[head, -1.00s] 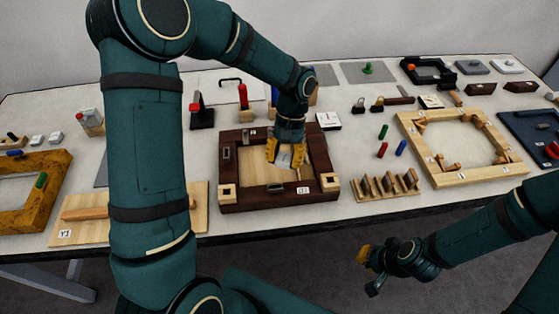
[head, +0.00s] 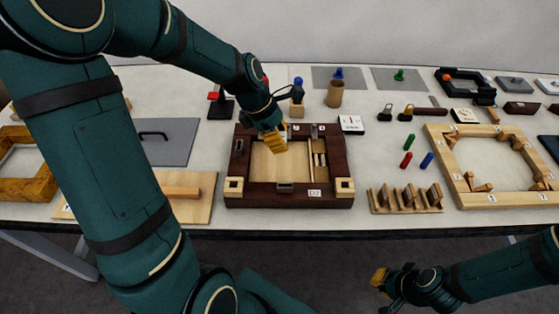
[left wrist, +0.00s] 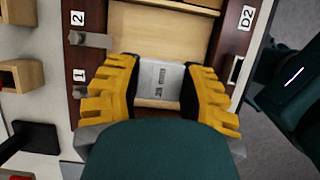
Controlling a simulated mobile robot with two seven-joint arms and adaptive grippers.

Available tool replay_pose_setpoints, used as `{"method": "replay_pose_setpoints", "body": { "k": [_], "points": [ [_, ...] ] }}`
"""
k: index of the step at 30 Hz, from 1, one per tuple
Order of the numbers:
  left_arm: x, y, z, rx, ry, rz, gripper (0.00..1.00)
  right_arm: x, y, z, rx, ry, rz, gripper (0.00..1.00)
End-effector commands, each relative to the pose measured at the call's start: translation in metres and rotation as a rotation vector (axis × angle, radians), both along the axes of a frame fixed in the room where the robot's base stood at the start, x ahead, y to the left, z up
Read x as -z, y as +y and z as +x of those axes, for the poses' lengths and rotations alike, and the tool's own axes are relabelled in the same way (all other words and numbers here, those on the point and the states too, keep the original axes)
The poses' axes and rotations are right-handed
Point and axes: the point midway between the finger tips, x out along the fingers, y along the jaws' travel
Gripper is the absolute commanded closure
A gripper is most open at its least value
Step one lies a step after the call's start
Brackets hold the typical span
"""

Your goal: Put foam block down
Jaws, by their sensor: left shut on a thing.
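My left gripper (head: 271,143) is above the inside of a dark wooden frame (head: 240,190) marked D2. In the left wrist view its yellow fingers (left wrist: 160,95) are shut on a pale grey foam block (left wrist: 157,79) with small dark print. The block lies over the frame's light wood floor (left wrist: 165,38). I cannot tell whether it touches the floor. In the head view the block is hidden by the fingers. My right gripper (head: 381,287) is low at the front, off the table, and appears empty. Its finger opening is unclear.
Metal latches (left wrist: 90,40) sit on the frame's rim. Inside, at the right, are thin wooden strips (head: 319,156). A pegged wooden rack (head: 405,200) and a larger pale frame (head: 440,170) stand to the right. A grey panel with a handle (head: 168,140) lies left.

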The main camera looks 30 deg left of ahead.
Motion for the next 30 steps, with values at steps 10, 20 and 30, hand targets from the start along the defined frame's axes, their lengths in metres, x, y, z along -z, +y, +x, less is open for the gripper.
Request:
{"method": "replay_pose_setpoints", "body": {
  "k": [10,20,30],
  "points": [
    [0.042,0.0,0.0,0.004,0.001,-0.001,0.73,0.015,0.0,0.003,0.002,-0.007,-0.002,1.0],
    [0.076,0.0,0.0,0.004,0.0,0.0,0.73,0.026,-0.001,0.005,0.004,-0.012,-0.003,1.0],
    [0.078,-0.001,0.0,0.006,0.001,0.0,0.53,0.026,-0.001,0.005,0.004,-0.012,-0.003,1.0]
  ]
}}
